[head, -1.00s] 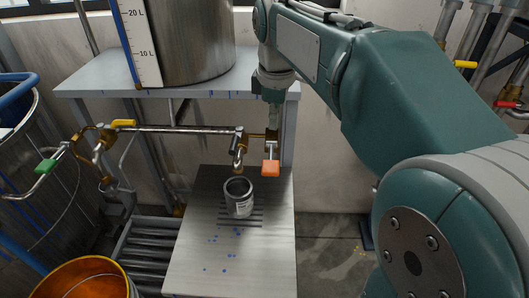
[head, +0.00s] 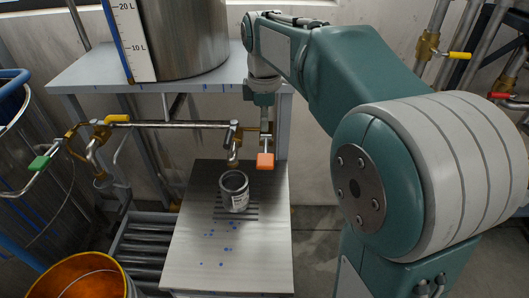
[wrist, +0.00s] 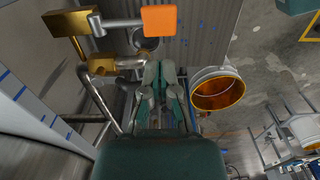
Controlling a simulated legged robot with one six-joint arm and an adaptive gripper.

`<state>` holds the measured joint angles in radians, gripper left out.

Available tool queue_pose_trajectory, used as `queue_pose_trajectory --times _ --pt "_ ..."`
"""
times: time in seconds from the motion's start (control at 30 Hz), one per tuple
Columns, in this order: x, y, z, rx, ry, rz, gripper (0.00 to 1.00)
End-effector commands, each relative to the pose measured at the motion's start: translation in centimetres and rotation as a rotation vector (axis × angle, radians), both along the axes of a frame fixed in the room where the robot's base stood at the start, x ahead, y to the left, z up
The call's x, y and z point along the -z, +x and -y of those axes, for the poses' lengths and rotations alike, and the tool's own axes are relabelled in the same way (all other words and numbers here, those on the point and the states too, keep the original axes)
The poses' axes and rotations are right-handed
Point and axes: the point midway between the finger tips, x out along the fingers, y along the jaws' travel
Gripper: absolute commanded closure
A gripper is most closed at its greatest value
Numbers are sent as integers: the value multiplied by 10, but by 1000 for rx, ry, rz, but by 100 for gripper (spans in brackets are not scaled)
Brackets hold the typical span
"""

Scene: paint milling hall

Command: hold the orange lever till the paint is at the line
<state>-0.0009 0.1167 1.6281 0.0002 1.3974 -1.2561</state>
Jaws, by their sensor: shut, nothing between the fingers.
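The orange lever (head: 265,161) hangs by the tap at the end of the steel pipe; it also shows in the wrist view (wrist: 159,20). The small metal can (head: 236,201) stands upright on the slatted bench, just below the spout (head: 233,158). Its inside looks dark; I cannot make out a paint level or a line, and no stream shows. My gripper (head: 264,128) is above and behind the lever in the head view. In the wrist view its fingers (wrist: 160,68) are together and empty, apart from the lever.
A large steel tank (head: 185,45) with a litre scale stands on the shelf (head: 85,78) above. Yellow (head: 117,118) and green (head: 40,163) valve handles are at the left. An orange-lined bucket (head: 125,284) is at lower left. Blue drops spot the bench (head: 190,262) in front of the can.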

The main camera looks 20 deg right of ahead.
Motion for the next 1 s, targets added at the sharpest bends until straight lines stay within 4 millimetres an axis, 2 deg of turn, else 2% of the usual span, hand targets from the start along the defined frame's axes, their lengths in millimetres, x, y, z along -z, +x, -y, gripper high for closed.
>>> queue_pose_trajectory --times 0.3,0.5,0.67,1.0 --pt "60 -1 0 0 0 -3 100" --pt "87 -1 0 0 0 -3 100" --pt "94 0 0 0 0 0 100" --pt "95 -1 0 0 -2 5 100"
